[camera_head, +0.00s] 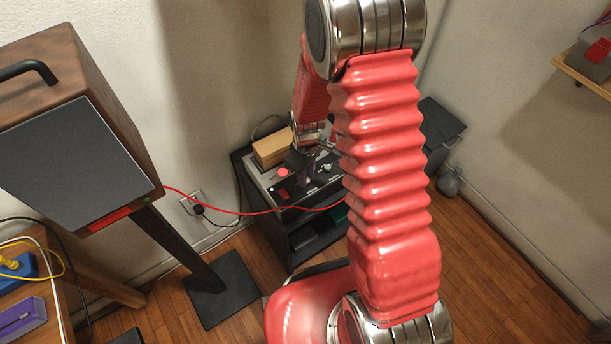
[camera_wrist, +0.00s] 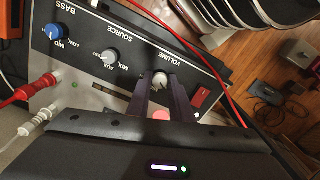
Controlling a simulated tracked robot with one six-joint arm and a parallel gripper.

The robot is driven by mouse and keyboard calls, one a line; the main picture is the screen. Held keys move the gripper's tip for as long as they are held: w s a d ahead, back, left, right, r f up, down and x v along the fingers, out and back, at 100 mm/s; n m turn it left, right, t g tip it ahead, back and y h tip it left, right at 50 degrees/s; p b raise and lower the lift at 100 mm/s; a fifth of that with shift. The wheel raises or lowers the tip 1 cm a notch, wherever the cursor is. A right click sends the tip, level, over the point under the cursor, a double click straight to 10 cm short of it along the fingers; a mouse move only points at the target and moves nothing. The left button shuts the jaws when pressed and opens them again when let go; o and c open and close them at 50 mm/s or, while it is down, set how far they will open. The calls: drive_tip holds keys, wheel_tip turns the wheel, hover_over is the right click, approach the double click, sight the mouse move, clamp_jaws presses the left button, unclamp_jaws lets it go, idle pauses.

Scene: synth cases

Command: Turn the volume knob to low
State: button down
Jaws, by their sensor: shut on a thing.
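The volume knob (camera_wrist: 160,79) is a small pale knob beside the printed word VOLUME on the black strip of the amplifier panel (camera_wrist: 135,40). My gripper (camera_wrist: 161,84) has its two dark fingers shut on this knob, one on each side. I cannot make out the knob's pointer or its low mark. In the head view the amplifier (camera_head: 262,186) stands on a dark cabinet by the wall. My gripper (camera_head: 301,166) reaches down onto its panel there, and hides the volume knob.
On the panel are a source knob (camera_wrist: 111,56), a blue knob (camera_wrist: 55,31), a red switch (camera_wrist: 201,99) and a pink button (camera_wrist: 161,114). Red and white plugs sit at its left. A red cable (camera_head: 235,211) crosses in front. A wooden box (camera_head: 271,148) stands behind.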

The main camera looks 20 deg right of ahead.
drive_tip(key=shift+n, duration=0.4)
drive_tip(key=c, duration=1.6)
unclamp_jaws()
drive_tip(key=shift+r, duration=0.1)
wheel_tip(320, 180, up, 14)
drive_tip(key=shift+f, duration=0.25)
drive_tip(key=shift+s, duration=0.1)
